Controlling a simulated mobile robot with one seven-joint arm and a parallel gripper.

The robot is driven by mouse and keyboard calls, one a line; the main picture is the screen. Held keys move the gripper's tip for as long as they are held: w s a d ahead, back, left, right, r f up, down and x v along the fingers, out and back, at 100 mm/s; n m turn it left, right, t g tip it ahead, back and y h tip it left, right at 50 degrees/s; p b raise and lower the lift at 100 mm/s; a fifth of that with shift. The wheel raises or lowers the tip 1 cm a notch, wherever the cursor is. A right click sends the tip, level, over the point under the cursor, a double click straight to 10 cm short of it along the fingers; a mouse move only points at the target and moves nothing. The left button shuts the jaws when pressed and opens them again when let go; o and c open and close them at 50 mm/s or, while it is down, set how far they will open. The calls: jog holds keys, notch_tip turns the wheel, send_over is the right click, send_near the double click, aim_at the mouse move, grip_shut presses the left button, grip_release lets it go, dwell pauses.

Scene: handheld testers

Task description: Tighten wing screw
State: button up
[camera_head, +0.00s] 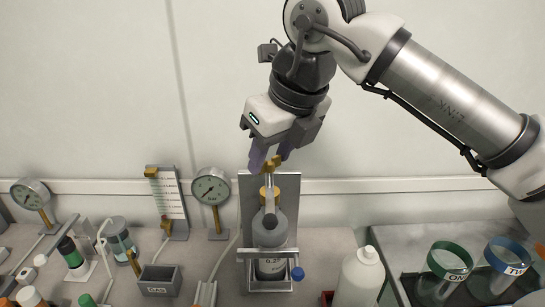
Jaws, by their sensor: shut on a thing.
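A yellow wing screw (270,164) sits at the top of a grey tester stand (284,190) in the middle of the bench. My gripper (268,160) reaches down from above with its purple-grey fingers shut on the wing screw, which partly hides it. Below the screw, a grey rounded device (270,230) with a brass-coloured neck is seated in the stand, in front of the back plate. A blue knob (297,273) is at the stand's lower right.
Two round gauges (210,187) (30,194) and a scale plate (167,195) stand to the left. A small grey bin (158,280) is at front left. A white bottle (360,277) and ring-topped containers (448,262) stand right. Bench behind the bottle is clear.

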jog(key=shift+m, duration=0.5)
jog(key=o, duration=1)
jog(key=p+v, duration=0.9)
jog(key=v, duration=0.5)
jog(key=shift+s+a, duration=0.1)
jog(key=shift+s, duration=0.05)
jog(key=shift+f, duration=0.1)
